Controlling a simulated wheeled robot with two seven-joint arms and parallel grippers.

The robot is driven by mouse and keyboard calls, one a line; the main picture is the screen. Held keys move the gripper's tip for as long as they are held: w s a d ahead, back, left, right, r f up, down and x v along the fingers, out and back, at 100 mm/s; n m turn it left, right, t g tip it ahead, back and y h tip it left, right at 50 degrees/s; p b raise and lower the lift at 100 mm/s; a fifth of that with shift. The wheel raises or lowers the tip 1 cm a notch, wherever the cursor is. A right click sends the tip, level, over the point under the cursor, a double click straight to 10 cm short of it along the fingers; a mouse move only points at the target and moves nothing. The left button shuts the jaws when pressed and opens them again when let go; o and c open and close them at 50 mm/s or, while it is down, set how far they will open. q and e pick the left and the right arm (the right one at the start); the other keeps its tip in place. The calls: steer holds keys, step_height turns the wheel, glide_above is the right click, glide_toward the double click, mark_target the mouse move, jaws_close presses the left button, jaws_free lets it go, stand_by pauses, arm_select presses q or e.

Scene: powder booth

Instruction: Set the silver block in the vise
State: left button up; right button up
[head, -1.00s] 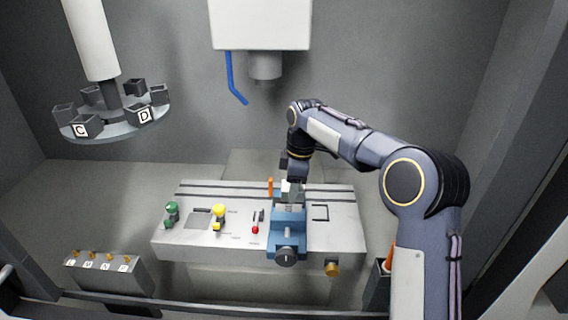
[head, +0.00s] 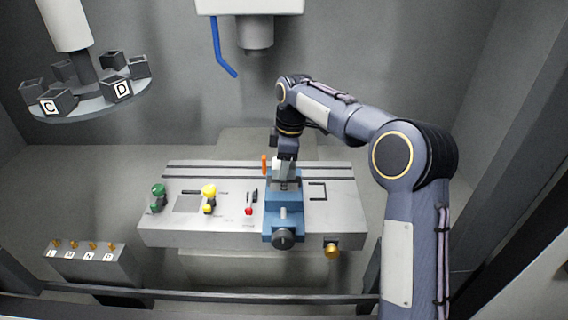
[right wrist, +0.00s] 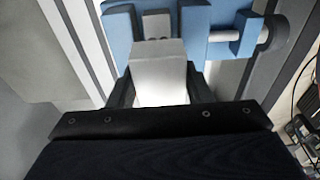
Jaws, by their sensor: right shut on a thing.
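The silver block (right wrist: 159,72) is between the fingers of my right gripper (right wrist: 155,92) in the right wrist view. In the head view my right gripper (head: 285,166) points down at the back end of the blue vise (head: 283,222), shut on the block. The vise also shows in the right wrist view (right wrist: 196,22), just beyond the block. The block's lower end is at the vise's grey jaws; I cannot tell whether it touches them or sits between them. My left gripper is not in view.
The vise stands on a grey slotted table (head: 232,234). An orange pin (head: 264,164) stands close left of the gripper. A red-tipped lever (head: 249,205), a yellow knob (head: 209,197) and a green knob (head: 158,196) are further left. A carousel (head: 100,104) with cups hangs upper left.

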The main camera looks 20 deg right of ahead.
mark_target(284, 187)
stand_by(0.4)
steer(key=shift+p, duration=0.35)
steer(key=shift+f, duration=0.15)
steer(key=shift+f+b, duration=0.9)
steer(key=shift+f, duration=0.45)
steer(key=shift+f, duration=0.15)
steer(key=shift+f+b, duration=0.3)
steer(key=shift+f, duration=0.15)
steer(key=shift+s+f, duration=0.1)
steer(key=shift+f, duration=0.15)
